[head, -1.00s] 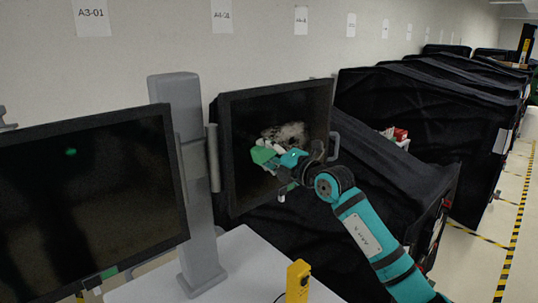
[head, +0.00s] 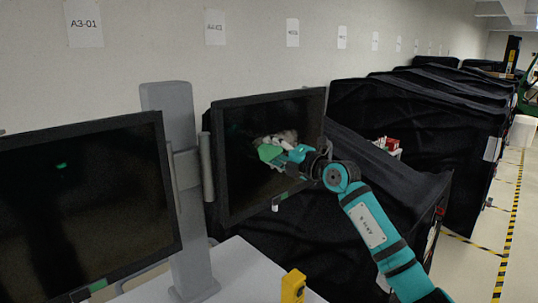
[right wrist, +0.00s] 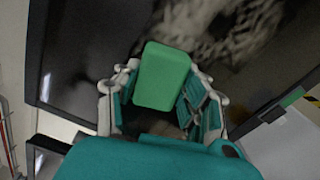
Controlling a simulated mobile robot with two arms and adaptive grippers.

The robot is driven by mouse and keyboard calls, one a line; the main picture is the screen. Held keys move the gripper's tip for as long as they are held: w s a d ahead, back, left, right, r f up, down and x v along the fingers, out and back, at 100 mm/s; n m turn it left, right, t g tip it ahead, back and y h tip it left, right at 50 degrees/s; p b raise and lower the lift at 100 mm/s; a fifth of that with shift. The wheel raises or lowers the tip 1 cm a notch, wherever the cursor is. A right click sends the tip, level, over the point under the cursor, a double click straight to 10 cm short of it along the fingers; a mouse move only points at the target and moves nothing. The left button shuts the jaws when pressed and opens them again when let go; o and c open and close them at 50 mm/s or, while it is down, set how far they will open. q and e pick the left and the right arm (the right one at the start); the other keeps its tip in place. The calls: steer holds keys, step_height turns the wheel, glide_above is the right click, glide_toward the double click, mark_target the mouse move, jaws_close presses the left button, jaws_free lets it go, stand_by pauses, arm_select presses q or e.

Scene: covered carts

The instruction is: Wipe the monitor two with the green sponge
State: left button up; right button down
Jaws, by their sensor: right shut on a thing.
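My right gripper (head: 284,155) is shut on the green sponge (head: 269,152). It holds the sponge at the front of the right-hand monitor (head: 240,140), around the middle of the dark screen. A pale smudge (head: 288,136) shows on this screen just above the sponge. In the right wrist view the green sponge (right wrist: 161,76) sits between the fingers, with the smudge (right wrist: 220,30) beyond it on the screen. Whether the sponge touches the glass is hard to tell. A second monitor (head: 85,215) stands at the left. My left gripper is not in view.
A grey post (head: 178,130) with handles stands between the monitors on a white table (head: 235,272). A yellow device (head: 293,287) stands at the table's front. Black covered carts (head: 420,110) line the wall at right, with clear floor beyond.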

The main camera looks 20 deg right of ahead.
mark_target(304, 136)
steer(key=shift+w+d, duration=0.3)
steer(key=shift+d, duration=0.6)
steer(key=shift+w+d, duration=0.2)
steer(key=shift+d, duration=0.05)
steer(key=d, duration=0.1)
steer(key=w+d+b, duration=0.1)
steer(key=d, duration=0.2)
steer(key=shift+w+d+r+b, duration=0.15)
steer(key=shift+w+d+b, duration=0.05)
steer(key=shift+w+b, duration=0.1)
steer(key=shift+w+d, duration=0.3)
steer(key=shift+d, duration=0.25)
steer(key=shift+w+d, duration=0.25)
steer(key=shift+d, duration=0.3)
steer(key=shift+w+d, duration=0.2)
steer(key=shift+d, duration=0.3)
steer(key=shift+w+d, duration=0.15)
steer(key=shift+d, duration=0.35)
steer(key=shift+w+d, duration=0.45)
steer(key=shift+d, duration=0.7)
steer(key=shift+w+d, duration=0.25)
steer(key=shift+d, duration=0.3)
steer(key=shift+w+d+f, duration=0.2)
